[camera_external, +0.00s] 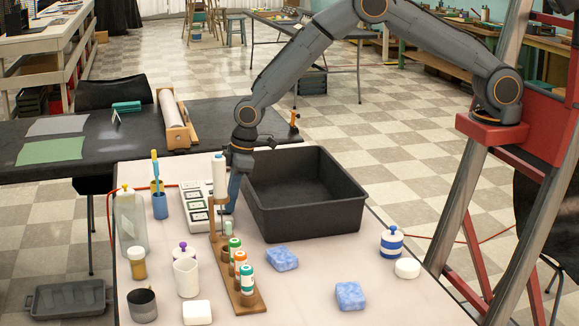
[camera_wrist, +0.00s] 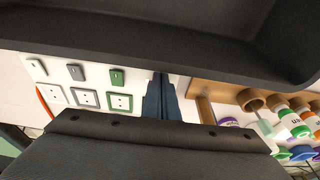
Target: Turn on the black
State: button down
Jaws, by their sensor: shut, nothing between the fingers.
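A white panel (camera_external: 188,222) with several framed sockets and switches lies on the table, left of my gripper. In the wrist view, a dark grey or black switch (camera_wrist: 76,72) is in the middle of the row, above a dark-framed socket (camera_wrist: 85,97). A white switch (camera_wrist: 36,68) is to its left and a green switch (camera_wrist: 117,77) to its right. Whether any switch is on is too small to tell. My gripper (camera_external: 229,208) points down beside the panel's right edge; in the wrist view its blue-grey fingers (camera_wrist: 161,92) are shut and empty, right of the green switch.
A black bin (camera_external: 310,216) stands right of my gripper. A wooden rack (camera_external: 243,296) with several bottles stands close in front of it. A blue cup with brushes (camera_external: 159,204) and a clear dispenser (camera_external: 130,228) stand left. Blue sponges (camera_external: 282,258) lie in front of the bin.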

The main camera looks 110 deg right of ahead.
jog(key=shift+w, duration=0.1)
jog(key=shift+w+r+b, duration=0.3)
jog(key=shift+w+b, duration=0.1)
jog(key=shift+w, duration=0.25)
jog(key=shift+s+r+p, duration=0.1)
jog(key=shift+r+p, duration=0.2)
jog(key=shift+r, duration=0.25)
jog(key=v, duration=0.1)
jog(key=p+v, duration=0.1)
jog(key=v, duration=0.1)
jog(key=shift+w+r, duration=0.15)
jog(key=shift+w, duration=0.05)
jog(key=s+r+b, duration=0.2)
jog(key=s+r, duration=0.2)
jog(key=r, duration=0.4)
jog(key=shift+s+r, duration=0.3)
jog(key=shift+s, duration=0.05)
